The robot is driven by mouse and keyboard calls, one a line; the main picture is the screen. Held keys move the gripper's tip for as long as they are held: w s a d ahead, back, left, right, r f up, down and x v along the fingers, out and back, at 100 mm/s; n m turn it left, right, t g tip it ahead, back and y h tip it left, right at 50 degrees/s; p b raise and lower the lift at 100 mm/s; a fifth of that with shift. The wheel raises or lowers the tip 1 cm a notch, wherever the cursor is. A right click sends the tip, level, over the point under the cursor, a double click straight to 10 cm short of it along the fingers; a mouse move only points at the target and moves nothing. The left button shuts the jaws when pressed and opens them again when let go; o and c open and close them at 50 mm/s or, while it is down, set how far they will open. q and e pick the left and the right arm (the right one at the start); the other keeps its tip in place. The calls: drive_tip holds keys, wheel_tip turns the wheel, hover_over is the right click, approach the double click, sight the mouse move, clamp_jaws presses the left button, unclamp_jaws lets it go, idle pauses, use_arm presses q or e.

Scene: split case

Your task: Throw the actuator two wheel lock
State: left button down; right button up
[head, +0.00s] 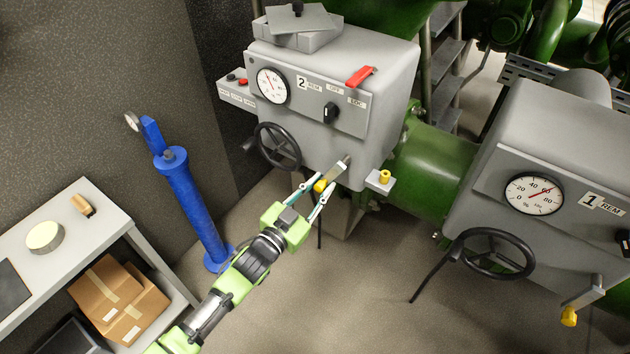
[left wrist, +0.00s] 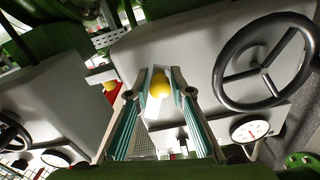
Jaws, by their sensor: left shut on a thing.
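Actuator two (head: 385,110) is a grey box marked 2, with a dial (head: 272,86) and a black handwheel (head: 278,146) at its lower left. Below its front hangs a short grey lever (head: 337,170), slanting down-left to a yellow knob (head: 320,186). My left gripper (head: 324,183) is shut on this knob, its two fingers on either side of it. In the left wrist view the yellow knob (left wrist: 160,86) sits between the fingers, and the handwheel (left wrist: 262,62) is to the right. My right gripper is not in view.
A yellow-topped peg (head: 385,176) stands on a bracket right of the lever. A red handle (head: 361,76) is on the box's upper face. Actuator one (head: 560,130) is at right. A blue post (head: 190,205) and a shelf table (head: 70,240) stand left.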

use_arm(q)
drive_tip(key=shift+s+d+r+n, duration=0.1)
drive_tip(key=shift+s+d+n, duration=0.3)
drive_tip(key=shift+n, duration=0.65)
drive_tip(key=shift+s+d+f+n, duration=0.15)
drive_tip(key=shift+d+n, duration=0.4)
drive_tip(key=shift+n, duration=0.45)
drive_tip(key=shift+s+d+r+n, duration=0.15)
drive_tip(key=shift+s+d+n, duration=0.25)
drive_tip(key=shift+n, duration=0.65)
drive_tip(key=shift+d, duration=0.1)
drive_tip(key=c, duration=1.9)
unclamp_jaws()
drive_tip(key=shift+f, duration=0.35)
drive_tip(key=v, duration=1.2)
